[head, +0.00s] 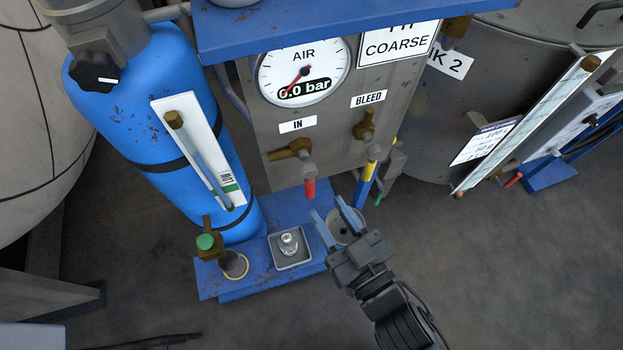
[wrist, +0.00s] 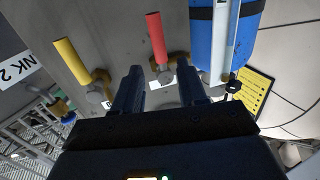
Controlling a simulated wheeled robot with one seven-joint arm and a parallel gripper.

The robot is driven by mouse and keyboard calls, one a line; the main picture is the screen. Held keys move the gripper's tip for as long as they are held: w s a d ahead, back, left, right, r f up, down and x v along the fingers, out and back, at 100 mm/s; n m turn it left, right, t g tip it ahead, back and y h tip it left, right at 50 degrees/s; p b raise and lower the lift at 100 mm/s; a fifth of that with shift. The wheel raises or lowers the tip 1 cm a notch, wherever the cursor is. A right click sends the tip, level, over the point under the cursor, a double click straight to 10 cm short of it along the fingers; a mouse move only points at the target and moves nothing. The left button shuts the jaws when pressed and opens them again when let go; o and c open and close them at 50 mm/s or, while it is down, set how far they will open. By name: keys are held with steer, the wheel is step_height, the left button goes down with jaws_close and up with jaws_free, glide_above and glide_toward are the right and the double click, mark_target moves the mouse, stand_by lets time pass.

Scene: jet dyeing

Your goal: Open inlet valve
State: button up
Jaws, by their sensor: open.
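The inlet valve under the "IN" label has a brass body (head: 290,150) and a red-ended handle (head: 309,188) that hangs straight down in the head view. In the wrist view the red handle (wrist: 157,38) shows beyond and between my fingers. My gripper (head: 335,222) is open and empty, below and slightly right of the red handle, apart from it. Its two fingers also show in the wrist view (wrist: 160,88). The air gauge (head: 304,72) above the valve reads about 0.0 bar.
The bleed valve's yellow handle (head: 371,170) hangs just right of the inlet valve. A blue cylinder (head: 140,100) with a sight tube stands left. A blue base shelf (head: 215,280) below holds a small tray (head: 290,260). Open floor lies to the right.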

mark_target(312, 187)
steer(key=x, duration=0.7)
steer(key=shift+w+a+p, duration=0.2)
steer(key=shift+w+p, duration=0.15)
jaws_close()
stand_by(0.3)
